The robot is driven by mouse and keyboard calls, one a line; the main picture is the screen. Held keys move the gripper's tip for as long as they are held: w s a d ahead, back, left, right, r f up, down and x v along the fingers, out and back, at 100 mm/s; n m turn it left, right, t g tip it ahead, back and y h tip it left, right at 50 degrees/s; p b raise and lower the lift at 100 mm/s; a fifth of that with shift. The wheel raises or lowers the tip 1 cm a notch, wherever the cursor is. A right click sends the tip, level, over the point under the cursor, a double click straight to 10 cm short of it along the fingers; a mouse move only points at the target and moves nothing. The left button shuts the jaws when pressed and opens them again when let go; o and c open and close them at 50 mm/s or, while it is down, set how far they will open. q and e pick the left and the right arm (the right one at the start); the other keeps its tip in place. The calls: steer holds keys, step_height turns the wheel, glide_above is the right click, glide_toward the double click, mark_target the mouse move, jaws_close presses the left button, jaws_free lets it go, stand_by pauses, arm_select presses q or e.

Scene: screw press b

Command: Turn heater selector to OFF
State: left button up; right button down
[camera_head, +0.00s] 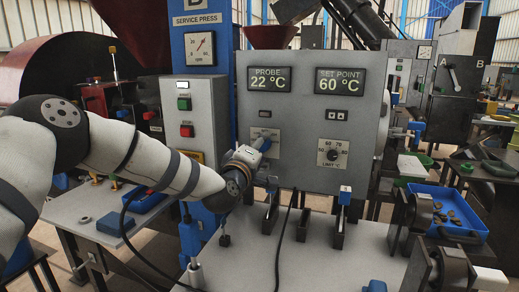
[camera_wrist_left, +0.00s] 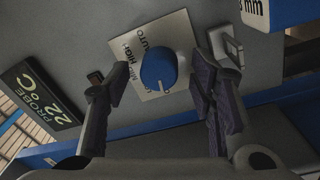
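The heater selector is a round blue knob (camera_wrist_left: 158,70) on a pale label plate (camera_wrist_left: 180,32) on the grey panel. AUTO and HIGH are legible on the plate; I cannot read an OFF mark. The knob's white pointer faces the bottom of the left wrist view. In the head view the knob (camera_head: 265,144) is partly hidden by my left gripper (camera_head: 257,156). In the left wrist view my left gripper (camera_wrist_left: 157,86) is open, one finger on each side of the knob, with visible gaps. My right gripper is not in view.
The panel carries a PROBE display (camera_head: 268,79) at 22 °C, a SET POINT display (camera_head: 339,80) at 60 °C and a limit dial (camera_head: 332,153). A button box (camera_head: 187,110) stands left of it. A blue tray (camera_head: 447,215) lies to the right. Black cables hang below.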

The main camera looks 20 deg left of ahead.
arm_select(q)
steer(key=s, duration=1.2)
steer(key=shift+a+f, duration=0.3)
